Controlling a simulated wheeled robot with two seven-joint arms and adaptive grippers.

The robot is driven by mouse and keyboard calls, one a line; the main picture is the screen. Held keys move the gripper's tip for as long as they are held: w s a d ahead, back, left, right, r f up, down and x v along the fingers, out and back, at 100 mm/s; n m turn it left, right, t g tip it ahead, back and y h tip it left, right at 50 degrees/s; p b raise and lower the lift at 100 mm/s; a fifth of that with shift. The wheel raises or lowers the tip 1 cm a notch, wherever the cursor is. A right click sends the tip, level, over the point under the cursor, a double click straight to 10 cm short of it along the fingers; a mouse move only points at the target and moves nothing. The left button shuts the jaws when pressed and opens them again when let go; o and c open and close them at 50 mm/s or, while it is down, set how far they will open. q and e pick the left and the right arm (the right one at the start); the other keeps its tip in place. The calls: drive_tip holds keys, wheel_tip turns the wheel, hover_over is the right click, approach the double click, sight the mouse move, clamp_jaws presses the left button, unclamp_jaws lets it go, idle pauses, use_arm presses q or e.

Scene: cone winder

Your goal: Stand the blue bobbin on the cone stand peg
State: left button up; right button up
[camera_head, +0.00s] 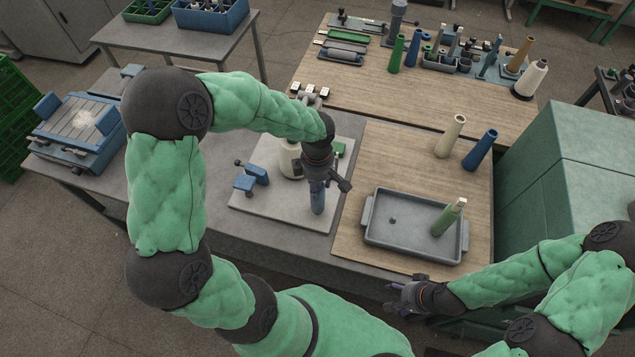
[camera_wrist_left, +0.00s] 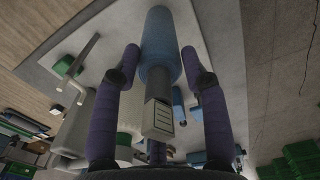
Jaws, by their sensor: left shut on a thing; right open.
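My left gripper (camera_head: 318,176) points down over the light grey plate (camera_head: 265,205) and is shut on a blue bobbin (camera_head: 317,199). The bobbin hangs roughly upright below it; I cannot tell whether its lower end touches the plate. In the left wrist view the blue bobbin (camera_wrist_left: 160,45) lies between the two dark fingers, with a pale, marked end nearer the camera. My right gripper (camera_head: 408,297) is open and empty, in front of the wooden board. A second blue bobbin (camera_head: 481,150) stands on that board. I cannot clearly pick out the cone stand peg.
A grey tray (camera_head: 372,243) holds a leaning green bobbin (camera_head: 446,219) and a small dark piece. A cream bobbin (camera_head: 451,136) stands behind it. A blue bracket (camera_head: 251,178) and a white cylinder (camera_head: 290,160) are on the plate, left of the gripper. Several bobbins crowd the back table.

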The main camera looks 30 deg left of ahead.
use_arm(q)
drive_tip(key=shift+f+b, duration=0.85)
drive_tip(key=shift+b, duration=0.4)
idle(1.0)
idle(0.9)
idle(0.4)
drive_tip(key=o, duration=1.7)
drive_tip(key=shift+r, duration=0.1)
drive_tip(key=shift+r+p, duration=2.2)
drive_tip(key=shift+r, duration=1.75)
